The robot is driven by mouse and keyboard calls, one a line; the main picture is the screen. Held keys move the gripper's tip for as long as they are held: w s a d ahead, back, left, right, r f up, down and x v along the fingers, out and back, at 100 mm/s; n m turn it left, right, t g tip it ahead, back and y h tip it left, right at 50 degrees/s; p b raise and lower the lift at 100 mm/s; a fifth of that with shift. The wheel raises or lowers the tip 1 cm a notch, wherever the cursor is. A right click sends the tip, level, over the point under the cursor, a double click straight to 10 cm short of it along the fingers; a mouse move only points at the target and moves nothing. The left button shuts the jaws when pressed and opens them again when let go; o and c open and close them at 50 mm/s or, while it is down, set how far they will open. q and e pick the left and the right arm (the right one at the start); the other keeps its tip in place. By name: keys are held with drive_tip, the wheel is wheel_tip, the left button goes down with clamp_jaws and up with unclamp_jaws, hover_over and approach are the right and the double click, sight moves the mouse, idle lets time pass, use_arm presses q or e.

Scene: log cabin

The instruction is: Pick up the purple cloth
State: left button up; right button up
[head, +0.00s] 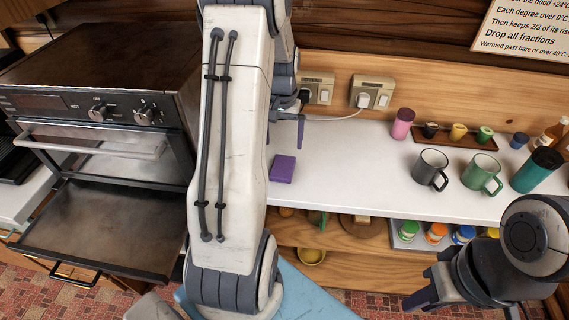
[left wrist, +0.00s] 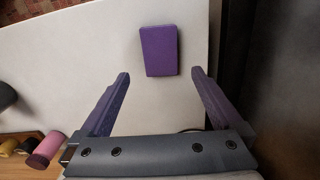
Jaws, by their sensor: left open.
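The purple cloth (head: 282,168) lies as a small folded rectangular block on the white counter, just right of my left arm in the head view. In the left wrist view the cloth (left wrist: 159,50) lies flat beyond the fingertips, roughly centred between them. My left gripper (left wrist: 160,76) is open and empty, with one finger on each side of the cloth's line. In the head view my left arm hides most of this gripper; one finger shows above and behind the cloth. My right gripper (head: 428,290) is at the lower right, in front of the counter; its jaw opening is unclear.
An oven (head: 105,115) with its door down stands left of the counter (head: 345,165). A grey mug (head: 430,168), a green mug (head: 482,174) and a pink cup (head: 402,124) stand to the right. Sockets with a cord are on the back wall. The counter around the cloth is clear.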

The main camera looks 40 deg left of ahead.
use_arm(q)
hover_over(283, 166)
wheel_tip(283, 166, down, 4)
drive_tip(key=shift+f+p, duration=0.25)
drive_tip(key=shift+p, duration=0.05)
wheel_tip(283, 166, down, 5)
drive_tip(key=shift+r+p, duration=0.1)
drive_tip(key=shift+p, duration=0.9)
drive_tip(key=shift+w+f, duration=0.1)
drive_tip(key=shift+f, duration=0.2)
drive_tip(key=c, duration=1.2)
